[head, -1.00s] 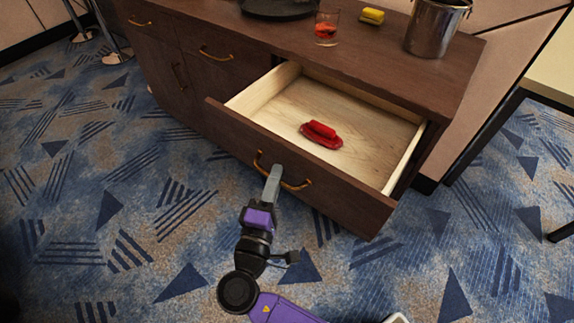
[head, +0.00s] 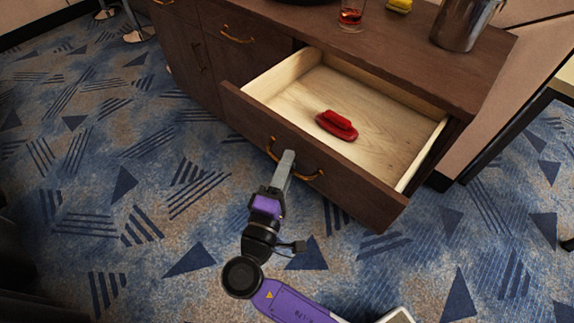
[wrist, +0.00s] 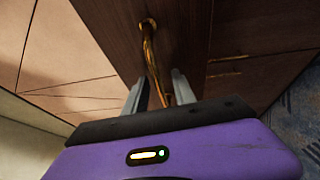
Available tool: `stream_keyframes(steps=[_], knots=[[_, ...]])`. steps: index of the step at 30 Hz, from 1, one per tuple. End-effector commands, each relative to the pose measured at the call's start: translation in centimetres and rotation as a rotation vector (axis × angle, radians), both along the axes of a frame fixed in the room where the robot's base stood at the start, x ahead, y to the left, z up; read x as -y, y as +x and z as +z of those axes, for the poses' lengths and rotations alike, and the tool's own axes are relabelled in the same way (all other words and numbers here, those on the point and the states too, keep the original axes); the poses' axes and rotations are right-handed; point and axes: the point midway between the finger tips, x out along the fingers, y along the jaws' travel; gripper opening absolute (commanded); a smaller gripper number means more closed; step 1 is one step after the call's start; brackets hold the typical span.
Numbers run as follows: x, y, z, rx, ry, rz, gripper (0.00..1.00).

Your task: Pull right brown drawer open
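The right brown drawer (head: 310,160) stands well out of the dark brown cabinet, its pale wooden inside showing in the head view. Its curved brass handle (head: 308,177) is on the front panel. My gripper (head: 288,156) is at this handle, its grey fingers reaching it from the front. In the wrist view the handle (wrist: 150,48) runs down between the two fingers (wrist: 160,90). The fingers are apart, with a visible gap beside the bar. Exact contact is hard to make out.
A red brush-like object (head: 337,125) lies in the drawer. On the cabinet top (head: 440,70) are a glass with red drink (head: 351,17), a yellow sponge (head: 398,5) and a metal pot (head: 460,25). Other closed drawers are at left. Patterned carpet (head: 100,150) in front is clear.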

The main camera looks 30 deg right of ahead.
Motion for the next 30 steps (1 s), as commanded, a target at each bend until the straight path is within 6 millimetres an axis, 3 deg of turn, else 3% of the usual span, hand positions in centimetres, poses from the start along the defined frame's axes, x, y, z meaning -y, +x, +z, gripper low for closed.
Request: stream_keyframes(steps=[15, 30], knots=[[-5.1, -4.5, -0.7, 0.0, 0.0, 0.004, 0.32], [-5.7, -5.2, -0.8, 0.0, 0.0, 0.001, 0.32]])
